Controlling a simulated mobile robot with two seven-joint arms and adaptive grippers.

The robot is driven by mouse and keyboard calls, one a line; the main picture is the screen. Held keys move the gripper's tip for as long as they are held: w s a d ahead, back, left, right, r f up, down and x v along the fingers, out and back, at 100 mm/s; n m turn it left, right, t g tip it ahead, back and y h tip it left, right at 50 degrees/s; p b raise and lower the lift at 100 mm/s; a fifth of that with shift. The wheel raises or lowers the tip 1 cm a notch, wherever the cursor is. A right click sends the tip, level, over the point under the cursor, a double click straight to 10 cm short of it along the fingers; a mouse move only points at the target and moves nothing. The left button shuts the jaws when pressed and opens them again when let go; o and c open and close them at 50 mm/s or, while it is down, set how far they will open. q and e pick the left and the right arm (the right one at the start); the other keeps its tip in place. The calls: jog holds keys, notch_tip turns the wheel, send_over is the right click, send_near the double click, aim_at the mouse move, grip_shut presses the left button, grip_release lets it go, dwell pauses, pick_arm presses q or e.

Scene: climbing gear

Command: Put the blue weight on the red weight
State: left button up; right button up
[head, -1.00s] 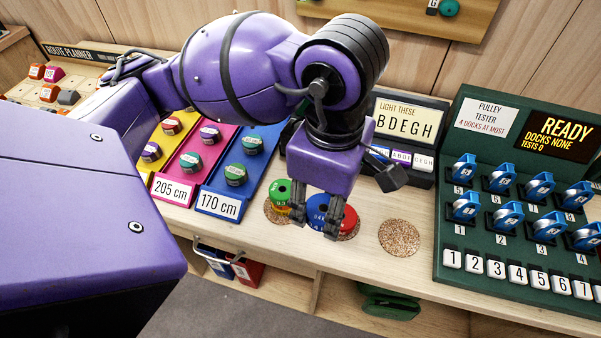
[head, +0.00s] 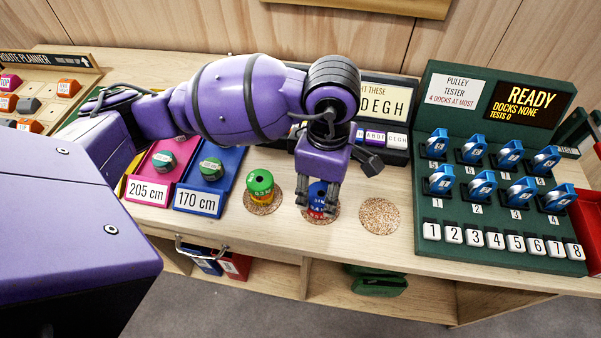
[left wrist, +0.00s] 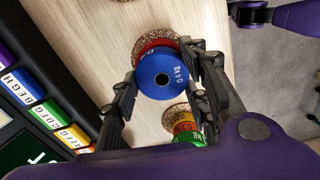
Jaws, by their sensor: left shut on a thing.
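My left gripper (head: 318,203) points down over the middle cork pad and is shut on the blue weight (head: 317,196). The red weight (head: 318,214) shows just under the blue one, on that pad. In the left wrist view the blue weight (left wrist: 163,78) sits between the fingers, with its hole and lettering facing the camera. The red weight (left wrist: 158,46) peeks out behind its upper edge. I cannot tell whether the two weights touch. My right gripper is not in view.
A stack with a green weight (head: 260,181) on top stands on the left cork pad, close to my left gripper. The right cork pad (head: 380,215) is empty. The green pulley tester (head: 500,240) stands at right. The coloured trays (head: 207,180) lie at left.

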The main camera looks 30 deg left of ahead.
aim_at(322, 192)
pick_arm(q)
jog(key=shift+w+d+r, duration=0.1)
jog(key=shift+f, duration=0.2)
jog(key=o, duration=1.5)
jog(key=shift+o, duration=0.2)
jog(key=shift+r, duration=0.1)
notch_tip(322, 192, up, 12)
jog(key=shift+r, duration=0.1)
